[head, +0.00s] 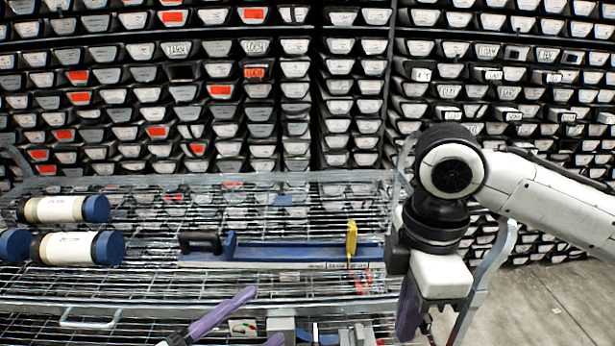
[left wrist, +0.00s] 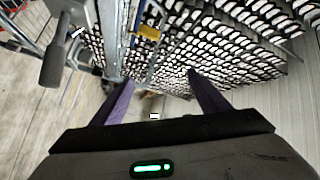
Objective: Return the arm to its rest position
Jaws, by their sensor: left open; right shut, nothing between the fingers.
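My left gripper (head: 264,316) is at the bottom of the head view, its purple fingers spread over the lower part of the wire cart. The left wrist view shows the same gripper (left wrist: 161,80) open, with nothing between its fingers. My right arm comes in from the right in the head view. Its gripper (head: 408,312) points down at the cart's right end, its fingers shut and empty. The lower end of the right gripper is partly hidden by its own housing.
The wire cart (head: 150,295) holds white core liners with blue caps (head: 62,209) (head: 78,248) at left. A blue tool (head: 300,251) with a black handle and a yellow piece (head: 351,243) lies mid-shelf. Racks of labelled trays (head: 260,105) fill the back. Floor (head: 560,305) is clear at right.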

